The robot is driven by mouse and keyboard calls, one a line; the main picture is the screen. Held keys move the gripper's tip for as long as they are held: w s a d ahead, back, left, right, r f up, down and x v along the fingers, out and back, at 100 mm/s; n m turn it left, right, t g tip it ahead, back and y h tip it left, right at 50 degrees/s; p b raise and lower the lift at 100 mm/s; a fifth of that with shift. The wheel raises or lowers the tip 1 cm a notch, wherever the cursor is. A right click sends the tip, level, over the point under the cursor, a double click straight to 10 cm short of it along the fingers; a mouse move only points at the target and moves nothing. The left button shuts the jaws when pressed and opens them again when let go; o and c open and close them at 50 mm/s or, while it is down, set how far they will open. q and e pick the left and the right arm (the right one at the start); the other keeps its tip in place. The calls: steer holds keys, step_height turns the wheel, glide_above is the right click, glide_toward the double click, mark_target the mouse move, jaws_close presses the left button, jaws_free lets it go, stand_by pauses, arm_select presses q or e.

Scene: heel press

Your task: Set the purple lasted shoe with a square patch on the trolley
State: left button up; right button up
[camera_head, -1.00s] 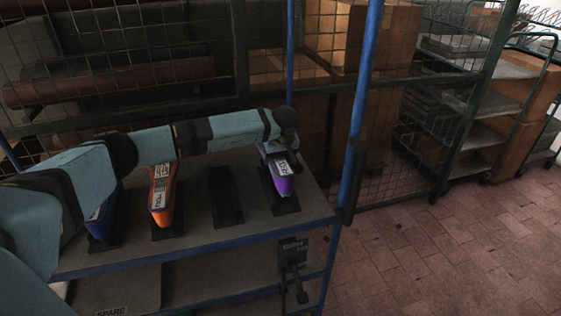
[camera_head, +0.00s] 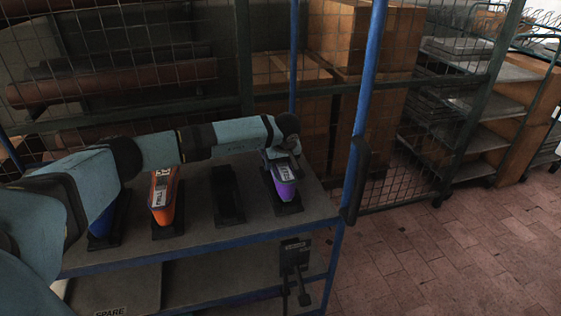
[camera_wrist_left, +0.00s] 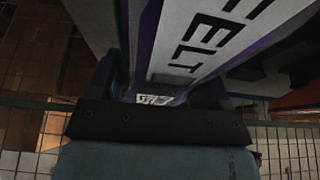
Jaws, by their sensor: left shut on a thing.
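The purple shoe (camera_head: 285,188) is toe-down on a black stand at the right end of the upper shelf of a blue-framed unit. It has a white lettered label; in the left wrist view the shoe's label (camera_wrist_left: 195,45) fills the upper middle, with a small white patch (camera_wrist_left: 154,98) below it. My left gripper (camera_head: 280,154) is shut on the upper end of the shoe, mostly hidden behind my wrist. I cannot tell whether the shoe is clear of its stand. A wheeled tiered trolley (camera_head: 486,140) stands at the right. My right gripper is out of view.
An orange shoe (camera_head: 163,200) and a blue shoe (camera_head: 103,222) stand on the same upper shelf (camera_head: 200,236), with an empty black stand (camera_head: 227,195) between the orange and purple ones. A mesh fence (camera_head: 390,150) runs behind. The brick floor (camera_head: 450,255) at right is clear.

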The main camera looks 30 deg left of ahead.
arm_select(q)
steer(key=shift+f+b, duration=0.45)
steer(key=shift+f, duration=0.1)
stand_by(0.6)
steer(key=o, duration=1.4)
steer(key=shift+f, duration=0.1)
steer(key=b+v, duration=0.2)
steer(key=v, duration=1.2)
steer(key=shift+s, duration=0.1)
steer(key=shift+f, duration=0.1)
